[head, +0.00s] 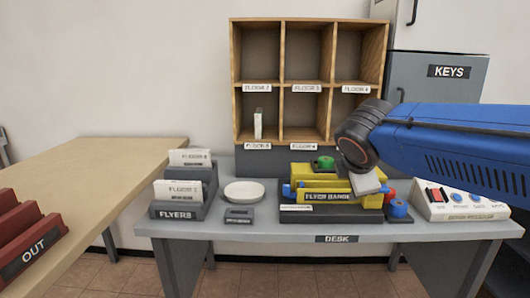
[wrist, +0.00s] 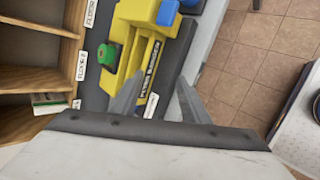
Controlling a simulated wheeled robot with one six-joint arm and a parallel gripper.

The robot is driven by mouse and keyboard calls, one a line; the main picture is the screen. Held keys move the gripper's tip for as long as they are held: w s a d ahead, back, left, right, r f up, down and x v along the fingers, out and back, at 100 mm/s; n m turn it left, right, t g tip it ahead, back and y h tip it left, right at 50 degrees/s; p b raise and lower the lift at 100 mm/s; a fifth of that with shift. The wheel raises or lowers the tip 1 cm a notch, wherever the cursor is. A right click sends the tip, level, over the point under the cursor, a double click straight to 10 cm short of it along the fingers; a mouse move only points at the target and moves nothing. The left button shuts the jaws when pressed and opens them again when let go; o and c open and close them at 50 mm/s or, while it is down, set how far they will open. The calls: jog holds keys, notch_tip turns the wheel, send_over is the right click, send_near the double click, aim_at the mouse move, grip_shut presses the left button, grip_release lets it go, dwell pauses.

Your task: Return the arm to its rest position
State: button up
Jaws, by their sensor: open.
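My arm reaches in from the right in the head view, a blue link ending in a dark wrist joint. My gripper (wrist: 160,98) is open in the wrist view, its two grey fingers spread apart with nothing seen between them but the desk edge and the machine beyond. In the head view the gripper end is partly hidden by the wrist and hangs in front of the yellow flyer machine (head: 302,180). That machine also shows in the wrist view (wrist: 139,48), with a green knob on top.
The wooden pigeonhole shelf (head: 235,85) stands behind the grey desk (head: 215,229), with a white item in one lower compartment. A flyers holder (head: 177,211), a white dish (head: 244,191) and a button box (head: 462,212) stand on the desk. A wooden table (head: 85,190) is at left.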

jog(key=s+d+f+m+g+y, duration=0.1)
jog(key=s+d+f+m, duration=0.2)
jog(key=s+f+m, duration=0.5)
jog(key=s+d+f+m+g+y, duration=0.1)
jog(key=s+d+f+m, duration=0.3)
jog(key=s+f+m, duration=0.5)
jog(key=s+m+g, duration=0.1)
jog(key=s, duration=0.4)
jog(key=shift+s+m+g, duration=0.15)
jog(key=shift+m+g, duration=0.15)
jog(key=shift+m, duration=0.1)
jog(key=shift+d, duration=0.1)
